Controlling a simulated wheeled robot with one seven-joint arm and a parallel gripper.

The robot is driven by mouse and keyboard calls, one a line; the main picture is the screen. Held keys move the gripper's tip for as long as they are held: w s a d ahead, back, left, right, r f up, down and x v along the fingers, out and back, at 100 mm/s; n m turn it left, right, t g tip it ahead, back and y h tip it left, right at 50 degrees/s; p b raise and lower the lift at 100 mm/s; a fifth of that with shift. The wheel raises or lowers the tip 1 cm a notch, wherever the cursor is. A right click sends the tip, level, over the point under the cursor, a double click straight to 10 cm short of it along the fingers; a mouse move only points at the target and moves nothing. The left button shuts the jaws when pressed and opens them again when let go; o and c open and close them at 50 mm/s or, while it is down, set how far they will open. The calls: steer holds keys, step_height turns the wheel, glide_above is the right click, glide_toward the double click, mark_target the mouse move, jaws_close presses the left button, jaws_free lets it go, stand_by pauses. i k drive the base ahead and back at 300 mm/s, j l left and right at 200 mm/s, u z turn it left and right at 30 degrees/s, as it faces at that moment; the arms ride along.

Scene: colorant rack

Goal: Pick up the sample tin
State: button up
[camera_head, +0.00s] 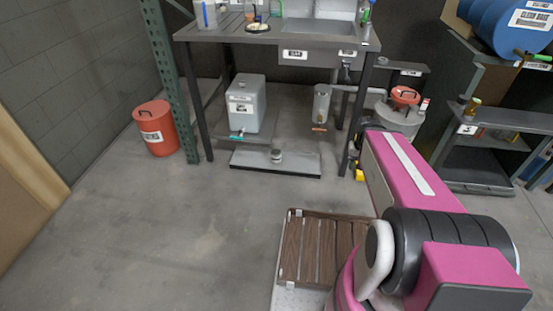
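I cannot surely tell which thing is the sample tin. A small round grey object (277,156), which may be a tin, sits on the low dark platform (250,164) under the sink bench. It is too small to make out a label. My pink and black arm reaches in from the lower right and covers part of the floor and the right side. My gripper is not visible, so its state and its distance from any tin do not show.
A sink bench (235,34) stands at the back, with a grey labelled container (246,103) below. A red bin (155,128) stands left, beside a green post (170,80). A slatted wooden pallet (315,245) lies in front. The left-centre floor is clear.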

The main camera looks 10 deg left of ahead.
mark_target(275, 153)
steer(key=i+j, duration=0.1)
steer(key=j, duration=0.4)
steer(key=i+j, duration=0.15)
steer(key=j, duration=0.35)
steer(key=i+j, duration=0.1)
steer(key=j, duration=0.4)
steer(key=i+j, duration=0.1)
steer(key=j, duration=0.4)
